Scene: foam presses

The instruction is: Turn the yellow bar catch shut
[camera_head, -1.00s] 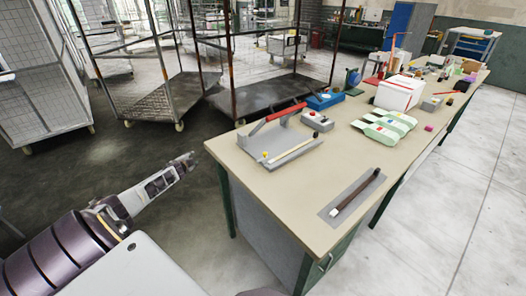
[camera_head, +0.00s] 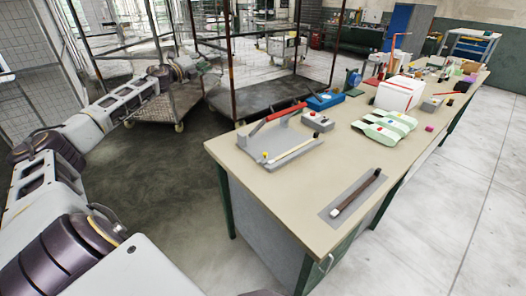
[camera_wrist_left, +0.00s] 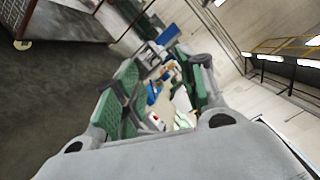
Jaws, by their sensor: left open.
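The grey press plate (camera_head: 292,152) lies near the left end of the table, with a red-handled lever (camera_head: 284,112) along its back. A pale yellow bar (camera_head: 292,151) with a yellow knob (camera_head: 265,155) at its near left end lies slanted along the plate; I take it as the bar catch. My left gripper (camera_head: 210,57) is raised beyond the table's left end, far from the catch. In the left wrist view its green-padded fingers (camera_wrist_left: 165,72) are open and empty. The catch is not clear there. My right gripper is not in view.
A dark bar (camera_head: 357,193) lies on another grey plate at the table's front. A button box (camera_head: 318,122), blue device (camera_head: 325,100), green pads (camera_head: 384,127) and white box (camera_head: 399,93) stand behind. Metal trolleys (camera_head: 262,97) stand beyond the left end.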

